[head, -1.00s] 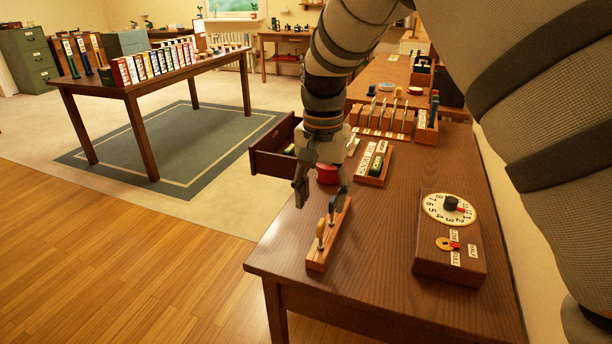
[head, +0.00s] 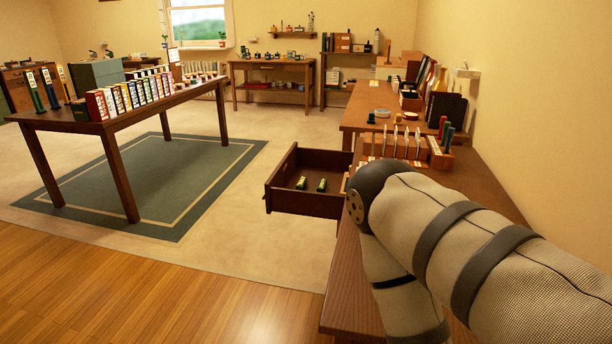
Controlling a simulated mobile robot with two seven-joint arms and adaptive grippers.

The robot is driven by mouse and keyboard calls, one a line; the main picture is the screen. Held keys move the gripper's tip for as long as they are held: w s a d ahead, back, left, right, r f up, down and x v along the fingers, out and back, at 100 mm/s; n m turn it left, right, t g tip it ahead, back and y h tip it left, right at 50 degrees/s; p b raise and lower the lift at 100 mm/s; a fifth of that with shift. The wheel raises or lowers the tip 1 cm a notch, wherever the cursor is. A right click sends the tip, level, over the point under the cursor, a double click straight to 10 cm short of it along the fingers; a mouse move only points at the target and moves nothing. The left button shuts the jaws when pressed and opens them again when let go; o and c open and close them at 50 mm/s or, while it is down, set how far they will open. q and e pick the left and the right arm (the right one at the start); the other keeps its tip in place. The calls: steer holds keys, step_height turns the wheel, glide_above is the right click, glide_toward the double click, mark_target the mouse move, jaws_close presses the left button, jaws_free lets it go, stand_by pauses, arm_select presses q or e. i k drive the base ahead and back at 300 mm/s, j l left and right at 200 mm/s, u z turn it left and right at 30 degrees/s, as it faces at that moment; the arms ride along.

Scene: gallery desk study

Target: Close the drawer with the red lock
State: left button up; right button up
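A dark wooden drawer (head: 308,203) stands pulled out to the left from the long desk (head: 350,280) in the head view. Two small green objects (head: 311,184) with light markings lie inside it. I see no red lock on the parts of the drawer that show. My arm comes in from the right and covers much of the desk and the drawer's right end. Neither of my grippers is in view.
Slotted wooden holders (head: 405,145) stand farther back on the desk. A table (head: 120,110) with a row of coloured boxes stands at the left on a grey-green rug (head: 165,175). The floor left of the drawer is clear.

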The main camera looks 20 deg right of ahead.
mark_target(280, 195)
steer(key=i+j+z, duration=1.25)
steer(key=j, duration=0.35)
steer(key=i+j+z, duration=0.25)
steer(key=j, duration=0.2)
steer(key=i+j+z, duration=0.1)
steer(key=j+z, duration=0.15)
steer(key=j, duration=0.2)
steer(key=i+l, duration=0.2)
steer(key=l, duration=0.15)
steer(key=i+l, duration=0.2)
steer(key=l, duration=0.2)
